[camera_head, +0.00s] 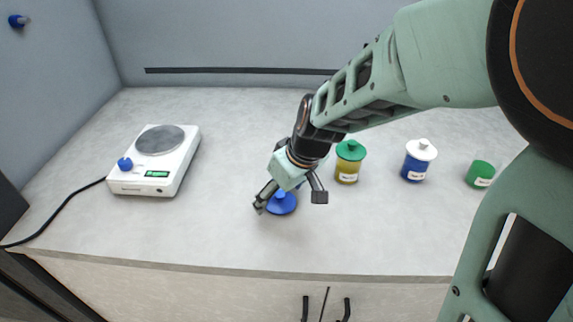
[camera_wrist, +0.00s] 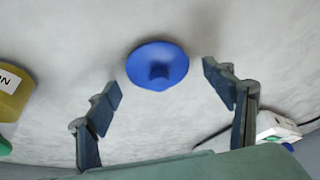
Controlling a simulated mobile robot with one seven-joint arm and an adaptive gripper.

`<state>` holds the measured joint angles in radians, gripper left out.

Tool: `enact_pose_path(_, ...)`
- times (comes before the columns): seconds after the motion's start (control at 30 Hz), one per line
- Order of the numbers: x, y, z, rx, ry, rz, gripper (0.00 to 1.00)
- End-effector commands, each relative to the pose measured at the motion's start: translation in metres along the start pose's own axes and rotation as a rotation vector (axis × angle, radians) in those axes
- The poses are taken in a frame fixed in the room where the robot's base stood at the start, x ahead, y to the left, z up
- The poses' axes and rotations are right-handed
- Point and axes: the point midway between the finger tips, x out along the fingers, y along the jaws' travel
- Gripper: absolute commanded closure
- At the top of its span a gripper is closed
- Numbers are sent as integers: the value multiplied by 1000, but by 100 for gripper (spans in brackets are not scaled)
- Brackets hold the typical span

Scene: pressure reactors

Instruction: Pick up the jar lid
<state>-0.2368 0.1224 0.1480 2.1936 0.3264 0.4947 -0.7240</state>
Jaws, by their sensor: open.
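A blue jar lid (camera_head: 283,204) with a raised knob lies on the grey worktop near its front edge. It shows whole in the wrist view (camera_wrist: 157,66), in the upper middle, knob toward the camera. My gripper (camera_head: 290,202) is open and empty above the lid, its fingers spread to either side of it in the head view. In the wrist view my gripper (camera_wrist: 162,85) has its two fingertips apart, left and right of the lid and slightly below it in the picture. The fingertips do not touch the lid.
A yellow jar with a green lid (camera_head: 348,163), a blue jar with a white lid (camera_head: 418,161) and a small green container (camera_head: 480,174) stand to the right. A white hotplate (camera_head: 155,160) with a cable is at left. The worktop between hotplate and gripper is clear.

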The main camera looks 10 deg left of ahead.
Motion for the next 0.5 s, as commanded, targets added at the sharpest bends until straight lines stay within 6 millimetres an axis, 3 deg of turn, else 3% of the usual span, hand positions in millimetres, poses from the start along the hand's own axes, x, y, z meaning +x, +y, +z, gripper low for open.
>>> enact_pose_path(0.07,0,0,0,0,0,0,26)
enact_pose_path(0.37,0,0,0,0,0,0,59)
enact_pose_path(0.5,0,0,0,0,0,0,61)
